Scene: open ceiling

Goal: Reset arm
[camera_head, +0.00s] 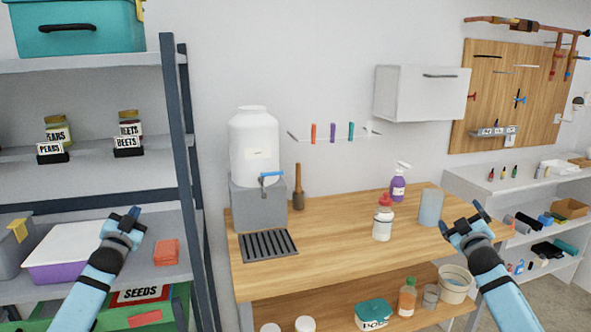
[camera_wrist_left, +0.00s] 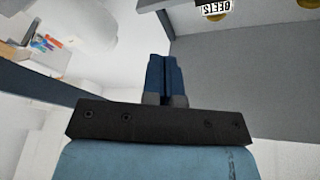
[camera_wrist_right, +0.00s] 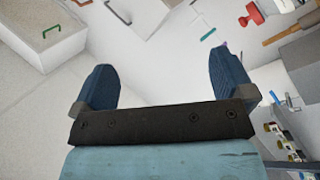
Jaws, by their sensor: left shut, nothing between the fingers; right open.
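My left gripper (camera_head: 124,221) is raised in front of the shelf unit on the left, with its fingers shut and empty. In the left wrist view its two fingers (camera_wrist_left: 166,78) lie against each other. My right gripper (camera_head: 463,222) is at the right end of the wooden workbench (camera_head: 330,225), with its fingers apart and empty. In the right wrist view a wide gap (camera_wrist_right: 163,85) shows between the fingers. Both arms come up from the bottom of the head view. I cannot tell exactly how far each gripper is from the furniture behind it.
The shelf unit's post (camera_head: 182,180) stands between my left gripper and the bench. A white water container (camera_head: 254,135), a red-capped bottle (camera_head: 382,222), a spray bottle (camera_head: 398,187) and a grey cup (camera_head: 430,207) stand on the bench. Low white shelves (camera_head: 480,184) are at right.

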